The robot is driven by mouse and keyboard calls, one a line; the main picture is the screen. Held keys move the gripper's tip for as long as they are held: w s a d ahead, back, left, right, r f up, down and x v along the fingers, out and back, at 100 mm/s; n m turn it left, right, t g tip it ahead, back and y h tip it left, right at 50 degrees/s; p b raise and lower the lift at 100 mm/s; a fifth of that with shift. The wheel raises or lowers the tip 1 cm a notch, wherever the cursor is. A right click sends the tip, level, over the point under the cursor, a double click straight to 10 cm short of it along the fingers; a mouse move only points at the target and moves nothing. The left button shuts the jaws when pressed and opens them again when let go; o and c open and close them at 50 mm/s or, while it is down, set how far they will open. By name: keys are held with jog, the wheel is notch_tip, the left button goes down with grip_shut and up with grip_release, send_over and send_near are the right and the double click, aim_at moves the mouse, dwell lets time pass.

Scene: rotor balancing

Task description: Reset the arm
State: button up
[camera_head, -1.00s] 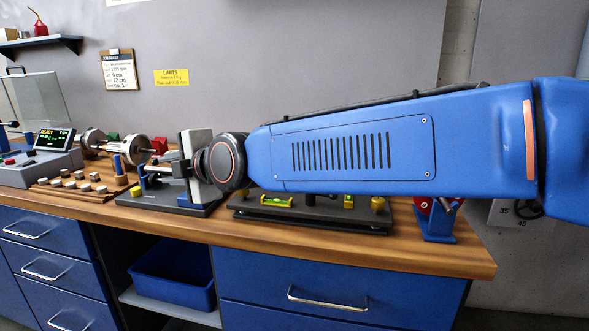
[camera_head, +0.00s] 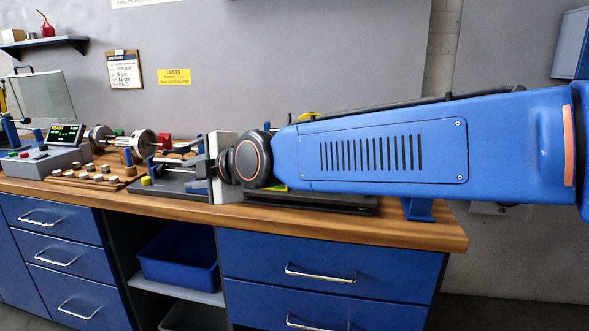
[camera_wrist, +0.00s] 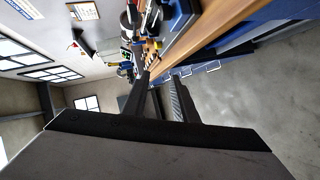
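My arm (camera_head: 390,150) stretches across the right half of the head view, over the workbench, with its wrist pointing left. My gripper (camera_head: 165,165) is at its left end, above the back-left part of the bench, seen side-on and small. In the wrist view my gripper (camera_wrist: 162,88) shows two dark fingers standing apart with nothing seen between them. It is open and empty. The wrist view is tilted, with the bench beyond the fingers.
The wooden bench (camera_head: 380,228) carries a control box with a READY screen (camera_head: 66,133), a rotor (camera_head: 125,140) and a row of small weights (camera_head: 90,175). My arm partly hides a dark plate (camera_head: 330,203). A blue bin (camera_head: 180,255) sits below. The floor at right is clear.

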jog(key=s+d+f+m+h, duration=0.15)
jog(key=d+f+m, duration=0.25)
jog(key=d, duration=0.7)
jog(key=s+d+f+m+h, duration=0.1)
jog(key=d+f+m+h, duration=0.25)
jog(key=d, duration=0.65)
jog(key=s+d+f+m+h, duration=0.1)
jog(key=d+f+m, duration=0.35)
jog(key=d, duration=0.65)
jog(key=s+d+f+m+g+h, duration=0.2)
jog(key=s+d+f+m, duration=0.4)
jog(key=s+d, duration=0.3)
jog(key=s+d+f+m+g+h, duration=0.2)
jog(key=s+d+f+m, duration=0.4)
jog(key=s+d, duration=0.3)
jog(key=shift+d+f+m+h, duration=0.35)
jog(key=shift+m+h, duration=0.05)
jog(key=shift+m, duration=0.2)
jog(key=shift+s, duration=0.1)
